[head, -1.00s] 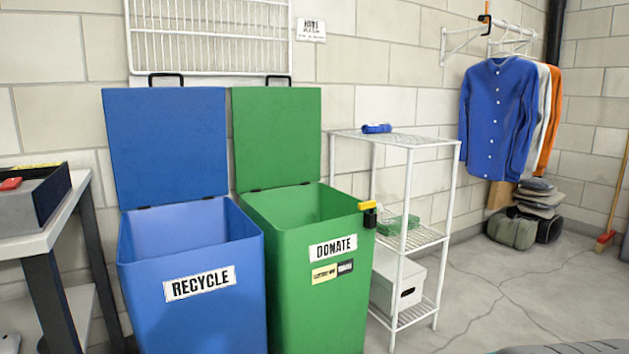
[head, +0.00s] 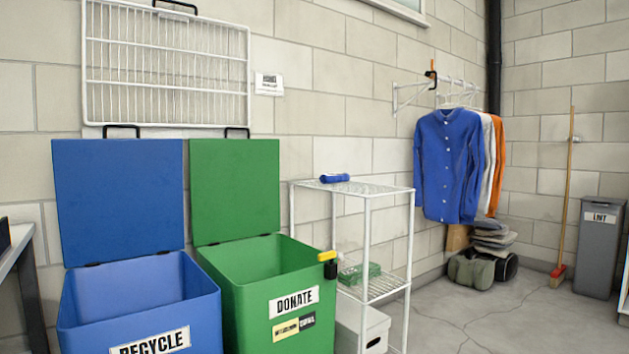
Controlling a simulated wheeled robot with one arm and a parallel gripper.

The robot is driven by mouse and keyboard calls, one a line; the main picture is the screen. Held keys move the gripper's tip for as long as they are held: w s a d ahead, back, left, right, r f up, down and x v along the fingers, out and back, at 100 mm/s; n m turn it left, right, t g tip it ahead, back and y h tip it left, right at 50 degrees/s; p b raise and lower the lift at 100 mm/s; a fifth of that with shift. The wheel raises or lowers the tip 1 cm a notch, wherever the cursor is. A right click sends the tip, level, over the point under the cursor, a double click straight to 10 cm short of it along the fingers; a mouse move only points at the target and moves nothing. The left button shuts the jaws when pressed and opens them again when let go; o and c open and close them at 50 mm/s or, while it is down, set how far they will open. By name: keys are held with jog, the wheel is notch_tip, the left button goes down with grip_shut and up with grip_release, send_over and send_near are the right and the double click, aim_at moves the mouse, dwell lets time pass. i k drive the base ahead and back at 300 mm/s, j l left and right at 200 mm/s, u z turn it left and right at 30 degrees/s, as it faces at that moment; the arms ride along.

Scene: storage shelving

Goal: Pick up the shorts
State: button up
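No piece of clothing here is plainly recognisable as shorts. A small blue folded or rolled item (head: 335,178) lies on the top of the white wire shelf (head: 391,189); I cannot tell what it is. A green item (head: 360,272) lies on the middle shelf, partly hidden by the frame. A stack of folded grey cloths (head: 493,237) sits at the back wall, on or behind dark rolled bundles (head: 478,270). A blue shirt (head: 447,165) hangs with white and orange garments. My gripper is not in view.
The blue RECYCLE bin (head: 140,320) and green DONATE bin (head: 250,300) stand open at the left. A table edge (head: 15,245) shows at far left. A broom (head: 566,210) and grey LINT bin (head: 598,248) stand at right. The floor (head: 490,325) right of the shelf is clear.

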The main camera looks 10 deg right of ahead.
aim_at(325, 178)
jog(key=i+l+u, duration=0.1)
jog(key=i+u, duration=0.15)
jog(key=i, duration=0.3)
jog(key=i+l+u, duration=0.25)
jog(key=i, duration=0.3)
